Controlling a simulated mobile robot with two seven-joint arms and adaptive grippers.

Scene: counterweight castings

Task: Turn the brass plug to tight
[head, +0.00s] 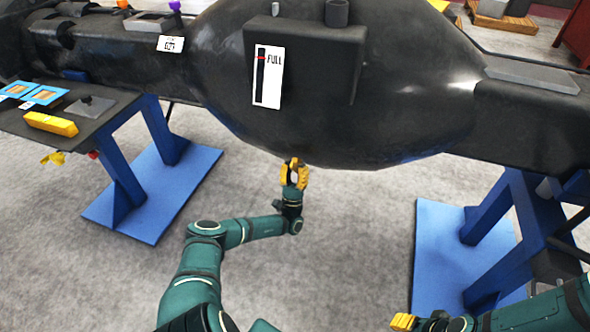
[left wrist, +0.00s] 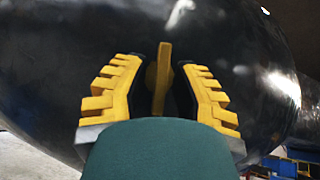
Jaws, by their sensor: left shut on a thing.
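The brass plug (left wrist: 164,70) sits low on the large black casting (head: 330,120), with its upright flat tab showing between my left fingers in the left wrist view. My left gripper (head: 295,171) is under the casting's belly in the head view. In the left wrist view its yellow fingers with dark pads (left wrist: 162,95) are shut on the plug, one on each side. The plug's lower part is hidden by the wrist. My right gripper (head: 404,321) shows only partly at the bottom of the head view, away from the casting; its opening cannot be made out.
A gauge plate marked FULL (head: 267,92) is on the casting's front. Blue stands (head: 128,188) hold the casting left and right. A dark side shelf (head: 85,118) carries a yellow block (head: 50,124) and blue-framed pieces. The grey floor between the stands is clear.

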